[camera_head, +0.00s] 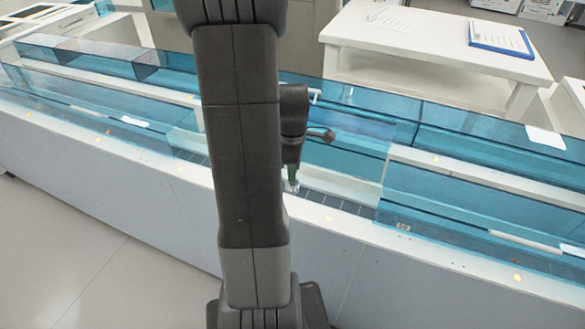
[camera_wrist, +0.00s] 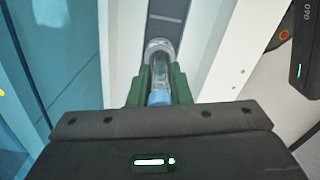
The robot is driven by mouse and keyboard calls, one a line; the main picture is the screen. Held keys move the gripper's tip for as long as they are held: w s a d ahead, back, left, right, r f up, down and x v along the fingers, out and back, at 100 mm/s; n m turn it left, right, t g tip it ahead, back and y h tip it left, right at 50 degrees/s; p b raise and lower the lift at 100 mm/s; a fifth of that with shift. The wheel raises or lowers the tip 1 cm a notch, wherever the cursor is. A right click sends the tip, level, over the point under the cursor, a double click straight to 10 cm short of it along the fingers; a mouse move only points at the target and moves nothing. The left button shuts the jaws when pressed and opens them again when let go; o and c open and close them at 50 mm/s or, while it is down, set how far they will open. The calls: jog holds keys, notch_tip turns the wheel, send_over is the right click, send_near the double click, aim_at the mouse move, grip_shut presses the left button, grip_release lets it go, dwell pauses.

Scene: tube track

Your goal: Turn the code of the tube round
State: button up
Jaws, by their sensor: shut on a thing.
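A clear tube (camera_wrist: 161,68) with a blue end (camera_wrist: 159,98) is between the green fingers of my gripper (camera_wrist: 160,84) in the wrist view. My gripper is shut on it. The tube's clear rounded end points away, toward the dark track strip (camera_wrist: 168,22). I cannot make out a code on the tube. In the head view my gripper (camera_head: 292,172) points down over the track (camera_head: 340,203), and the pale end of the tube (camera_head: 292,187) shows just under the fingers. My arm hides part of the track. I cannot tell whether the tube touches the track.
Blue see-through covers (camera_head: 440,198) stand along the track on both sides of the gap where my gripper is. A white table (camera_head: 430,45) with a blue clipboard (camera_head: 500,38) stands behind. Open floor (camera_head: 70,240) lies at the front left.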

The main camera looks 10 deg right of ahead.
jog(key=o, duration=0.9)
jog(key=shift+c, duration=0.2)
notch_tip(320, 180, up, 14)
jog(key=p, duration=0.1)
jog(key=shift+f+p, duration=0.15)
jog(key=shift+p, duration=0.25)
